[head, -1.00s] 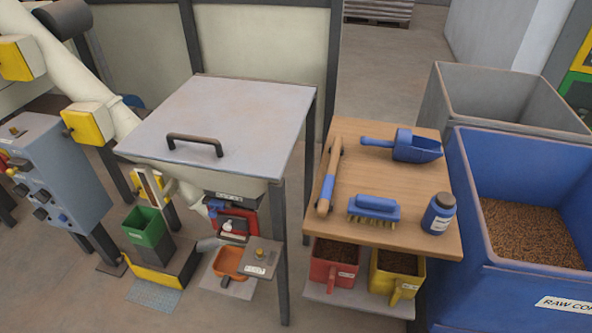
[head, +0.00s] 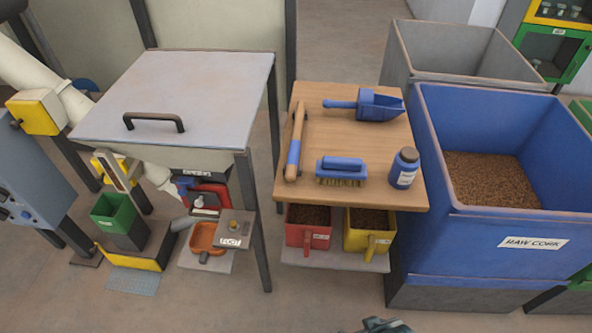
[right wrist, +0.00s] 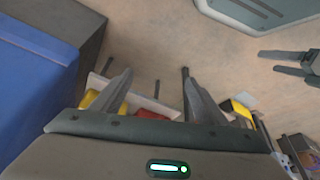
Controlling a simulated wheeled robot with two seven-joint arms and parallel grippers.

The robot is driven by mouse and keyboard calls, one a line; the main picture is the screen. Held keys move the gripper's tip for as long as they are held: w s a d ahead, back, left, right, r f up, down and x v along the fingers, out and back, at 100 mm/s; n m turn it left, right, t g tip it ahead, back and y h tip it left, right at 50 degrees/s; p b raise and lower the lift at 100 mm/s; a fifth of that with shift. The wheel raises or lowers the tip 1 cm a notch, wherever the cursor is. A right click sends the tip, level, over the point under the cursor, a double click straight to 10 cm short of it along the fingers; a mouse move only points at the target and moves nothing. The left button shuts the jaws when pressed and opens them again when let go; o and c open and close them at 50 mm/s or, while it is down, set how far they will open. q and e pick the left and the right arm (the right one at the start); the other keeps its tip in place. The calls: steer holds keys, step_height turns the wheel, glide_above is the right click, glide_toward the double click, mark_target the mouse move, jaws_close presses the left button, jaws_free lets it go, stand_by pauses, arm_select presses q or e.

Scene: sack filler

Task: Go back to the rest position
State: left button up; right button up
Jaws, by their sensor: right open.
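My right gripper (right wrist: 160,92) is open and empty in the right wrist view, its two dark fingers apart above the floor. Past the fingers, yellow and red pieces and a pale shelf are partly hidden. My left gripper (right wrist: 272,62) shows at the right edge of that view, its two fingers apart with nothing between them. In the head view only a dark piece of my own arm shows at the bottom edge; no fingertips can be made out there.
A wooden table (head: 336,100) holds a blue scoop (head: 378,106), a brush (head: 341,169), a jar (head: 404,169) and a wooden-handled tool (head: 295,145). A blue raw cork bin (head: 480,232) stands right, the lidded hopper (head: 190,90) left.

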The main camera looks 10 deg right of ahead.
steer(key=s+a+f+t, duration=0.1)
steer(key=f, duration=1)
steer(key=s+a+f+t+y, duration=0.1)
steer(key=a+f, duration=0.1)
steer(key=f, duration=0.9)
steer(key=shift+f, duration=0.4)
